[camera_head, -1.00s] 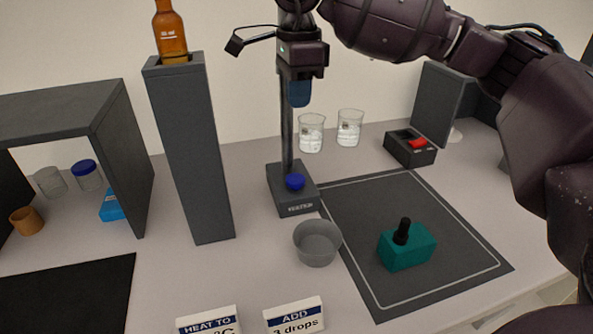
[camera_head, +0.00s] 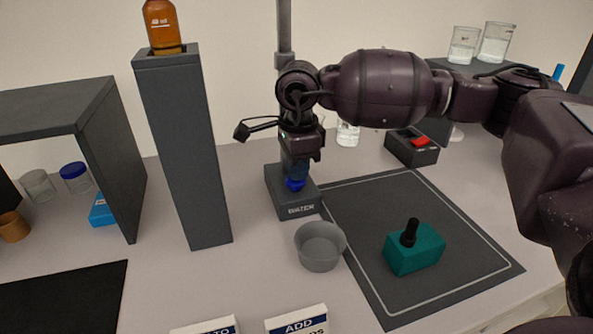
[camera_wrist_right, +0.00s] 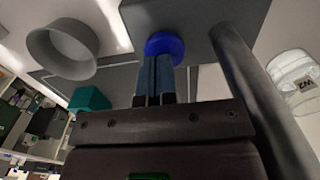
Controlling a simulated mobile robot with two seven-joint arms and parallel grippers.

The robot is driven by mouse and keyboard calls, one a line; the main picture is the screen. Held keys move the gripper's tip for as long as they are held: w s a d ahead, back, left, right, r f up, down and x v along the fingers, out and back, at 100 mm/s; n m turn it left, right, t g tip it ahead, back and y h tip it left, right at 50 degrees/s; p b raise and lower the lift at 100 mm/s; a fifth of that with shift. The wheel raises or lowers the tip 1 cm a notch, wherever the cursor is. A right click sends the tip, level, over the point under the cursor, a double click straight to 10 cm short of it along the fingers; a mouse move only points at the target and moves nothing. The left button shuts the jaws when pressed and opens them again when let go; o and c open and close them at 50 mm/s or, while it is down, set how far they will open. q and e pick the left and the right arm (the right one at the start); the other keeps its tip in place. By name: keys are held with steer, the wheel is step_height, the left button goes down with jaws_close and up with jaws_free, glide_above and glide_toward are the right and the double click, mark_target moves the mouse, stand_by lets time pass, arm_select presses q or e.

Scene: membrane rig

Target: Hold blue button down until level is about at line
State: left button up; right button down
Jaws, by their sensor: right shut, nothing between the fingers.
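The blue button (camera_head: 295,184) sits on the dark base marked WATER (camera_head: 300,209), at the foot of a vertical post. It also shows in the right wrist view (camera_wrist_right: 165,44). My right gripper (camera_head: 296,174) points down with its fingers together and empty. Its fingertips (camera_wrist_right: 155,62) are at the top of the button, seemingly touching it; how far the button is pressed I cannot tell. A grey bowl (camera_head: 320,247) stands in front of the base. No level line can be made out. My left gripper is not in view.
A teal block with a black knob (camera_head: 414,250) stands on the dark mat (camera_head: 470,262). A tall grey pillar (camera_head: 190,160) holding a brown bottle (camera_head: 161,25) stands to the left. A box with a red switch (camera_head: 412,146) is at the back right. White signs (camera_head: 297,323) lie in front.

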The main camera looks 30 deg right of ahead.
steer(key=shift+f, duration=0.25)
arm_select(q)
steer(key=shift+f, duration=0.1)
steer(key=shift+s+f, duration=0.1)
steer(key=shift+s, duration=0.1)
